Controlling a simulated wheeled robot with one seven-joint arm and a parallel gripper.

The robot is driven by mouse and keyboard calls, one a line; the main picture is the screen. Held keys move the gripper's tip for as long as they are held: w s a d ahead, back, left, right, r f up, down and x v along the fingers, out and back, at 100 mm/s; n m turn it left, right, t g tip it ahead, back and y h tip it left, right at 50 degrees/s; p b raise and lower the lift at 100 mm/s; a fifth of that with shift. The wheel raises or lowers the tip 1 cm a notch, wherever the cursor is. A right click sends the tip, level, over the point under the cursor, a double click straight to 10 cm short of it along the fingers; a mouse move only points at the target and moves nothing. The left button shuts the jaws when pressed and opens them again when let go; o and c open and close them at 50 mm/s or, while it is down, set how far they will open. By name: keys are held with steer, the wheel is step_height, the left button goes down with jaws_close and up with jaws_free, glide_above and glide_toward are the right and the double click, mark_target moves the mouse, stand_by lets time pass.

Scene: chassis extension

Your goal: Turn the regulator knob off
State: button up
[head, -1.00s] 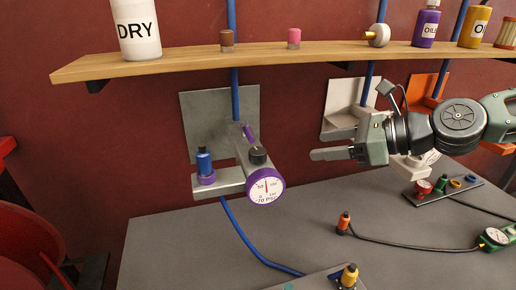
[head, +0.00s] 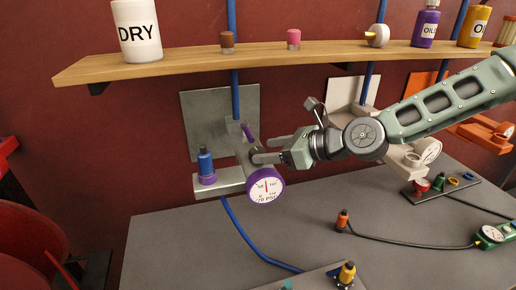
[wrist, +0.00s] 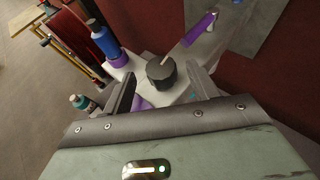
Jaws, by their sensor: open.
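The regulator (head: 219,186) is a grey fitting on a wall plate, with a purple-rimmed dial (head: 265,187) at its front. Its black knob (wrist: 161,72) has a pale pointer line and shows in the wrist view between my fingers. In the head view my gripper hides most of the knob. My gripper (head: 262,149) is open, with one finger on each side of the knob; it also shows in the wrist view (wrist: 160,88). I cannot tell whether either finger touches the knob. A small purple lever (head: 247,132) stands behind the knob.
A blue fitting (head: 205,163) stands upright on the regulator's left arm. A wooden shelf (head: 190,63) with bottles runs above. A white regulator (head: 403,158) is to the right, under my arm. The grey table (head: 190,240) below is largely clear on the left.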

mark_target(259, 151)
steer(key=shift+p+x, duration=0.35)
steer(key=shift+x, duration=1.55)
steer(key=c, duration=1)
